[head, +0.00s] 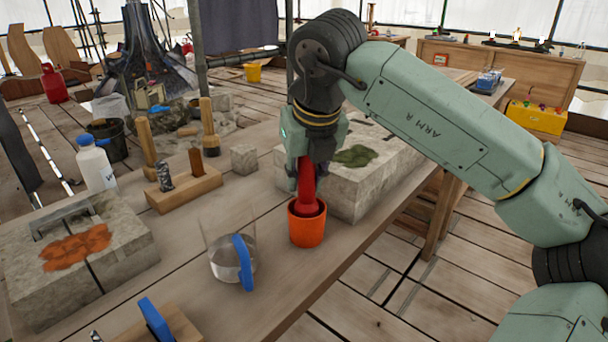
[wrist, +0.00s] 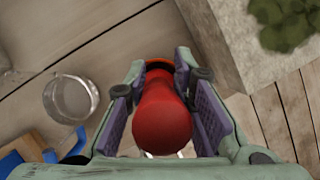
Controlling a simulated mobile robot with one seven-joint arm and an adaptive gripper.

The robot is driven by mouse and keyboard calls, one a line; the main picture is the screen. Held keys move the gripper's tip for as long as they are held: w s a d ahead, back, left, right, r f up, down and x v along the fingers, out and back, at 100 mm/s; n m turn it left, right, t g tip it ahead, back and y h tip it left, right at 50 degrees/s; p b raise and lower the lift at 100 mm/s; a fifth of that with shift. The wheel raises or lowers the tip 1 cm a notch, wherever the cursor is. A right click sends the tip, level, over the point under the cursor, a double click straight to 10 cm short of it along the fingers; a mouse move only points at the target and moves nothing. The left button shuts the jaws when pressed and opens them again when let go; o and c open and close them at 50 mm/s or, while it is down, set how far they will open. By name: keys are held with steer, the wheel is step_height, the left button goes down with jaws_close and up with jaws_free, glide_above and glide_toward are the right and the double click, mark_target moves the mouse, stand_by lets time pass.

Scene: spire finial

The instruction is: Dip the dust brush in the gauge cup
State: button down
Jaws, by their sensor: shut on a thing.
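My gripper (head: 306,180) points down and is shut on the red handle of the dust brush (head: 307,194). In the wrist view the handle (wrist: 162,120) sits between my two purple-padded fingers (wrist: 161,90). The brush is upright, and its lower end is inside an orange cup (head: 306,229), so the bristles are hidden. A clear cup with a blue handle (head: 222,262), likely the gauge cup, stands just left of the orange cup with some clear liquid low in it. It also shows at left in the wrist view (wrist: 70,98).
A stone block with a green patch (head: 357,157) is close behind and right of the orange cup. A wooden holder with tools (head: 184,190), a white bottle (head: 95,165) and a stone slab with an orange patch (head: 77,248) stand left. The table's right edge is near.

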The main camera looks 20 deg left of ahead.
steer(key=shift+r+p, duration=4.3)
steer(key=shift+r, duration=1.7)
steer(key=shift+f, duration=0.1)
